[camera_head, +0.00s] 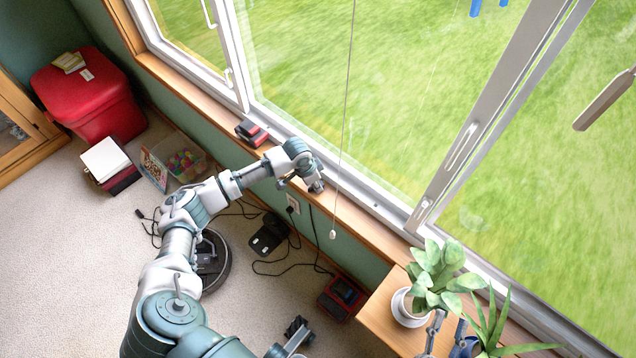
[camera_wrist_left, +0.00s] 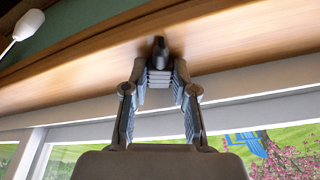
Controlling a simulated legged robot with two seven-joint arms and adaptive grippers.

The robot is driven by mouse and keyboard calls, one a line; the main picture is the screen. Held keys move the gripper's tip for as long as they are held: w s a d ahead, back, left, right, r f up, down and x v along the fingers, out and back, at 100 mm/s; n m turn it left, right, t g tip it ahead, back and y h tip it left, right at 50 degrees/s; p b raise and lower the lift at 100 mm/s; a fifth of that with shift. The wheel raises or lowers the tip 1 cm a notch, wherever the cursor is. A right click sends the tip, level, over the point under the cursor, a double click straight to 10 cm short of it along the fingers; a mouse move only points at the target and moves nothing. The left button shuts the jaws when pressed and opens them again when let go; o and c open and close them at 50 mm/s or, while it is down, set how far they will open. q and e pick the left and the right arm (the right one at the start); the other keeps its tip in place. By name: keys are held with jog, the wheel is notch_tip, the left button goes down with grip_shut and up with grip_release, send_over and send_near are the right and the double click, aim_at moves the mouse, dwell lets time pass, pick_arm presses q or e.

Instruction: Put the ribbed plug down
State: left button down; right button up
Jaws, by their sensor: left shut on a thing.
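The ribbed plug (camera_wrist_left: 158,76) is grey with stacked ridges and a dark rounded end, seen in the left wrist view. My left gripper (camera_wrist_left: 158,88) is shut on it, with one finger at each side. The dark end is at the wooden windowsill (camera_wrist_left: 90,60); I cannot tell whether it touches. In the head view my left gripper (camera_head: 316,186) is over the sill (camera_head: 345,210), and the plug is small and mostly hidden there. My right gripper (camera_head: 450,338) shows only in part at the bottom, beside the plants, and its opening is unclear.
A red and black object (camera_head: 252,133) sits on the sill to the left. A blind cord (camera_head: 342,130) with a white end hangs close to my left gripper. A potted plant (camera_head: 405,308) stands on the wooden table at right. Cables and a black charger (camera_head: 268,238) lie below.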

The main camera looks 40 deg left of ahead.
pick_arm(q)
jog(key=shift+a, duration=0.25)
pick_arm(e)
jog(key=shift+s+a+r, duration=0.1)
jog(key=shift+a+r, duration=0.15)
pick_arm(q)
jog(key=c, duration=0.9)
grip_release()
jog(key=shift+f, duration=0.1)
jog(key=shift+d, duration=0.1)
pick_arm(e)
jog(key=shift+f, duration=0.15)
jog(key=shift+d, duration=0.1)
